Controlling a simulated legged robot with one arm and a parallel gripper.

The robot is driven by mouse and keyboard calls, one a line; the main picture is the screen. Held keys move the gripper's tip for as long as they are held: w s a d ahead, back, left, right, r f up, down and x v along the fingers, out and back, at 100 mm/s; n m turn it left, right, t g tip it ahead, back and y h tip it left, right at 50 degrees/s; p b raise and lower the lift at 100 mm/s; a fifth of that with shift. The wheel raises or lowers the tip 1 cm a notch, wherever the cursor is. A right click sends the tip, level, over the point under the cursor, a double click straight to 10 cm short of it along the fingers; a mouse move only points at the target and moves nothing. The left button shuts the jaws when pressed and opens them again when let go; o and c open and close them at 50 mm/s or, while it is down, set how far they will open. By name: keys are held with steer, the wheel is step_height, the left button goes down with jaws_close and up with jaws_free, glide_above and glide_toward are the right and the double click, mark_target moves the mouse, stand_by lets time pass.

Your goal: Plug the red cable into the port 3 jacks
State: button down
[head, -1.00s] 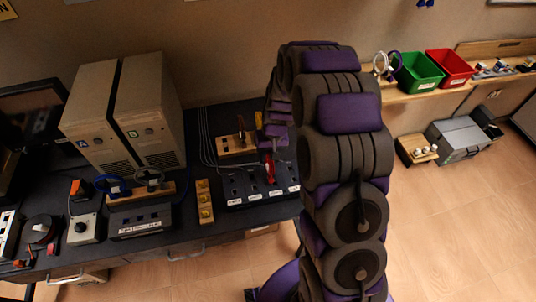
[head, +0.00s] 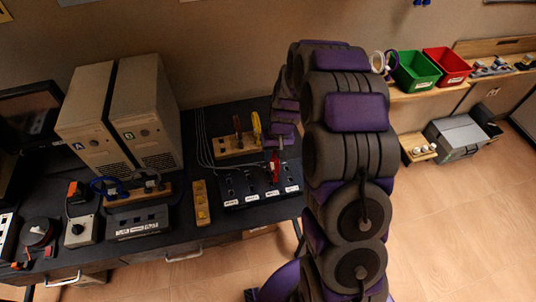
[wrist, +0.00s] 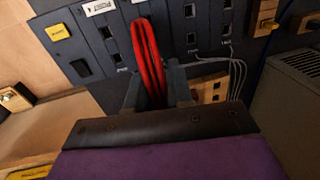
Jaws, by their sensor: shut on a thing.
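The red cable (head: 275,168) hangs below my gripper (head: 279,148) in the head view, over the dark port panel (head: 240,188). In the wrist view my gripper (wrist: 156,90) is shut on the red cable (wrist: 149,58), which shows as a bent loop between the two dark fingers and reaches up across the panel (wrist: 92,48). The panel has columns of square jacks and small white labels; I cannot read which column is port 3. The cable's plug ends are not clear, and I cannot tell if they touch the panel.
Behind the panel a wooden holder (head: 232,147) carries a yellow cable (head: 257,128) and a brown one. Thin white cables (head: 203,140) run left of it. A wooden strip with yellow jacks (head: 201,203) and two beige towers (head: 145,110) stand further left.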

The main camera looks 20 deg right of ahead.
steer(key=shift+d, duration=0.7)
steer(key=shift+a, duration=1.6)
